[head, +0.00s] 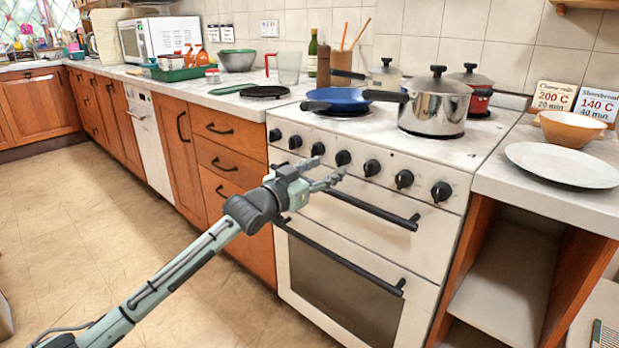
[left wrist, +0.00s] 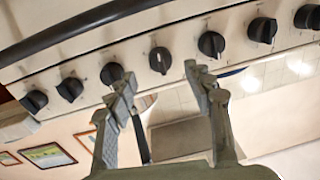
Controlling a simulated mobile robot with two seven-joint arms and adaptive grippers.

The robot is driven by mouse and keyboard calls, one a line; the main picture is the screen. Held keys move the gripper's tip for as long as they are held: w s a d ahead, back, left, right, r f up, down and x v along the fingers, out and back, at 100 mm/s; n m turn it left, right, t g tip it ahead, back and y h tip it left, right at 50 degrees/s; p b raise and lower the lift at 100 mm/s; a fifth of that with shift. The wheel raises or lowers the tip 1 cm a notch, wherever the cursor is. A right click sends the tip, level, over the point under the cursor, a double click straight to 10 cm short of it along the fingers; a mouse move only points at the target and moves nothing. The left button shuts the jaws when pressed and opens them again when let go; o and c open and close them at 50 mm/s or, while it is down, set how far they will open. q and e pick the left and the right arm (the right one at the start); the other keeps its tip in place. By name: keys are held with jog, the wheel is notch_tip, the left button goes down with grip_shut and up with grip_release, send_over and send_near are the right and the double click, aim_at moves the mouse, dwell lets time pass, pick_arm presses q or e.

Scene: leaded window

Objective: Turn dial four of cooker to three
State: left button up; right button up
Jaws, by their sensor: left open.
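The cooker (head: 350,240) is white with a front row of several black dials. Dial four (head: 343,158) is the middle one in the row; it also shows in the left wrist view (left wrist: 160,60), where the cooker appears upside down. A pale mark shows on its face, but I cannot read its setting. My left gripper (head: 325,172) is open and empty in front of the panel. In the left wrist view its fingertips (left wrist: 163,82) point at the panel with dial four beyond the gap between them, apparently not touching it. My right gripper is not in view.
A black oven handle (head: 365,208) runs below the dials. The neighbouring dials (head: 318,149) (head: 372,167) sit close on each side. A blue pan (head: 338,97) and a steel pot (head: 435,105) stand on the hob. The floor left of the cooker is clear.

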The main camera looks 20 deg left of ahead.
pick_arm(q)
jog(key=v, duration=0.7)
